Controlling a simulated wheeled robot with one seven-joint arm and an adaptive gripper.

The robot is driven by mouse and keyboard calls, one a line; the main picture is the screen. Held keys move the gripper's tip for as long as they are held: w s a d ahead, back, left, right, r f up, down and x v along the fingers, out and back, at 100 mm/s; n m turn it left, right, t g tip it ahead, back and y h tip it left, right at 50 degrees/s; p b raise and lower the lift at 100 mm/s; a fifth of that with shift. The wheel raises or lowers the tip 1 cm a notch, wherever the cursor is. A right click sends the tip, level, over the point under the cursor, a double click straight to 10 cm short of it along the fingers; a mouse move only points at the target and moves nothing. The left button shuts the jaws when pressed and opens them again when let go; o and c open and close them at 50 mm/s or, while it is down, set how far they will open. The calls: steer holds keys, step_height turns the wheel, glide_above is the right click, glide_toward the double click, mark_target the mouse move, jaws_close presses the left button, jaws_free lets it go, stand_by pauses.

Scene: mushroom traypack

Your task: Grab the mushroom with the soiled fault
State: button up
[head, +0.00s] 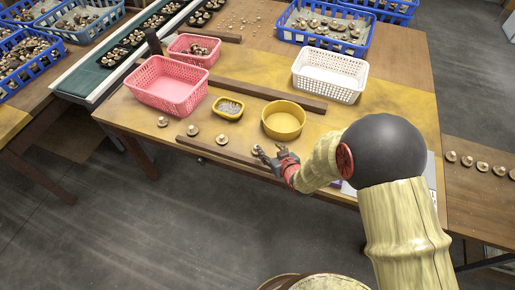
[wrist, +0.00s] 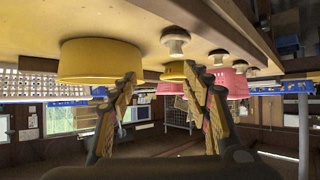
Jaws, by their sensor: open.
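Several mushrooms stand in a row along the near edge of the table (head: 345,120): one at the far left (head: 163,122), another (head: 192,130), a third (head: 222,140), and one (head: 256,150) close to my gripper. They also show in the wrist view, which is upside down, the nearest one (wrist: 175,40) largest. They are too small to tell which has soil on it. My gripper (head: 266,156) is at the near edge, beside the rightmost mushroom. In the wrist view its two fingers (wrist: 160,74) are spread, with nothing held between them.
A yellow bowl (head: 283,123) stands just behind my gripper, with a small yellow dish (head: 228,107) to its left. Pink baskets (head: 172,92) and a white basket (head: 328,75) stand farther back. Wooden strips (head: 235,158) lie along the near edge and across the middle.

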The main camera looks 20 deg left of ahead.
steer(key=shift+s+a+f+y, duration=0.15)
steer(key=shift+s+a+f, duration=0.15)
steer(key=shift+a+f, duration=0.2)
steer(key=shift+s+a+f+y, duration=0.15)
steer(key=shift+s+a+f, duration=0.2)
steer(key=shift+f, duration=0.25)
steer(key=x, duration=0.2)
steer(key=shift+w+a+f+b, duration=0.1)
steer(key=shift+a+f+b, duration=0.15)
steer(key=shift+b, duration=0.1)
steer(key=shift+b+x, duration=0.65)
steer(key=shift+x, duration=1.85)
steer(key=shift+w+r, duration=0.1)
steer(key=shift+r, duration=0.1)
steer(key=shift+c, duration=0.4)
steer(key=c, duration=0.7)
steer(key=shift+c, duration=0.6)
